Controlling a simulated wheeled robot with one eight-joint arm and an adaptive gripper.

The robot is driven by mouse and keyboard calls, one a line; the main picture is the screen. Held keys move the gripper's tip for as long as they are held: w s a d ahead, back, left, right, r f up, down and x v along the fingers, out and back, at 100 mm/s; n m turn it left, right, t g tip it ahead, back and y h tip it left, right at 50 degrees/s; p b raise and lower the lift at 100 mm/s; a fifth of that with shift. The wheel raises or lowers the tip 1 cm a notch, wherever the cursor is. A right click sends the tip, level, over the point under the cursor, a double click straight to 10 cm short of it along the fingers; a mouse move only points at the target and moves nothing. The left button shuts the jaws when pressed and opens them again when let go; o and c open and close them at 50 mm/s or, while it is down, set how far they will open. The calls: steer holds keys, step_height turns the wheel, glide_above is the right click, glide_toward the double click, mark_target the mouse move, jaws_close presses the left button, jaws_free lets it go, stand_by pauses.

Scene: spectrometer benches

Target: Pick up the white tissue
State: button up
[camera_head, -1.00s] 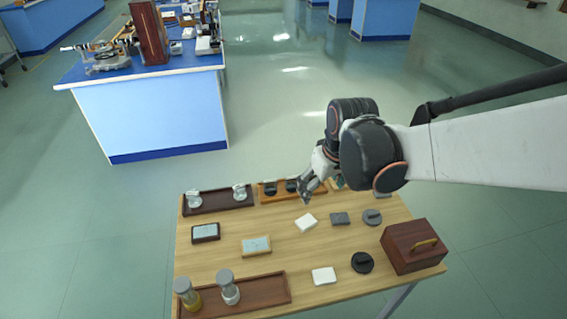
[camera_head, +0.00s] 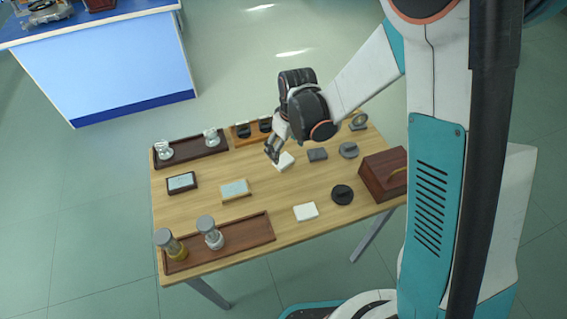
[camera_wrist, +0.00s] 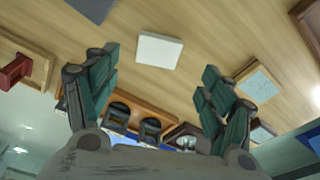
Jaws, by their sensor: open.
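A white flat block-like piece (camera_head: 284,162) lies on the wooden table, right beside my gripper (camera_head: 273,152). In the wrist view this white piece (camera_wrist: 159,50) shows at upper middle, between and just beyond the fingertips of my gripper (camera_wrist: 159,64). The fingers are spread wide with nothing between them, and the piece looks untouched. In the head view the gripper hides part of its far side. A second white flat piece (camera_head: 306,212) lies nearer the table's front edge. I cannot tell by looks which is tissue.
A grey pad (camera_head: 317,155) and a grey disc (camera_head: 348,150) lie to the right. Behind is an orange-brown tray (camera_head: 236,142) with black items. A framed pale-blue pad (camera_head: 235,190) is to the left, a wooden box (camera_head: 383,172) at the right. Jars stand on the front tray (camera_head: 255,230).

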mark_target(283, 160)
steer(key=shift+w+a+f+b, duration=0.15)
steer(key=shift+f+b, duration=0.3)
steer(key=shift+f, duration=0.65)
steer(key=shift+w+f+b, duration=0.15)
steer(key=shift+f+b, duration=0.35)
steer(key=shift+f, duration=0.65)
steer(key=shift+w+a+f+b, duration=0.15)
steer(key=shift+f+b, duration=0.3)
steer(key=shift+f, duration=0.65)
steer(key=shift+d, duration=0.1)
steer(key=shift+r, duration=0.1)
steer(key=shift+c, duration=0.6)
steer(key=c, duration=0.8)
steer(key=shift+r, duration=0.1)
step_height(283, 160, up, 20)
steer(key=p, duration=0.6)
steer(key=shift+p, duration=0.35)
steer(key=shift+o, duration=0.4)
